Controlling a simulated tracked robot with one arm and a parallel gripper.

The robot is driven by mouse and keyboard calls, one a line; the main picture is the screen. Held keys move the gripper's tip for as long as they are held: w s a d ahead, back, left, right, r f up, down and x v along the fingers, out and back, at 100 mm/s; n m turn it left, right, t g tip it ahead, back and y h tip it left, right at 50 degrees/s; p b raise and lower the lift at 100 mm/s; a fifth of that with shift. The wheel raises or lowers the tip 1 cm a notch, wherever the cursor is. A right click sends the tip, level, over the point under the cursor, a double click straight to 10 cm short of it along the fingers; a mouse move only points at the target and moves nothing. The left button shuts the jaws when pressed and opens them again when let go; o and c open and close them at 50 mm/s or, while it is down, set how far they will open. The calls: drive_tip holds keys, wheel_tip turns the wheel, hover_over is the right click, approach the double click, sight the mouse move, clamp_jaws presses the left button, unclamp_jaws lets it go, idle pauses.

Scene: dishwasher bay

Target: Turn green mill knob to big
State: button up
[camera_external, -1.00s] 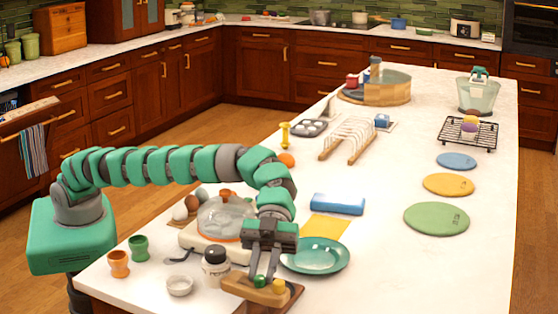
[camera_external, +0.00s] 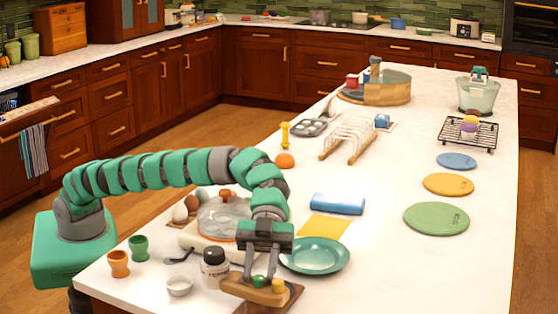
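The mill is a light wooden block (camera_external: 250,292) on a dark board at the near end of the island. My gripper (camera_external: 260,275) points down over the block. Its two fingers are apart, one on each side of the green knob in this view. I cannot tell whether either finger touches the knob. Any size marks on the mill are too small to read.
A dark-lidded jar (camera_external: 214,268) and a small white bowl (camera_external: 179,286) stand left of the mill. A glass-lidded pan (camera_external: 222,215) is behind. A teal plate (camera_external: 314,256) lies to the right. The counter right of the plate is clear.

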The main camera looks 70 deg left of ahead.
drive_tip(key=shift+w, duration=0.1)
drive_tip(key=v, duration=1.3)
drive_tip(key=shift+w+a, duration=0.15)
drive_tip(key=shift+a, duration=0.15)
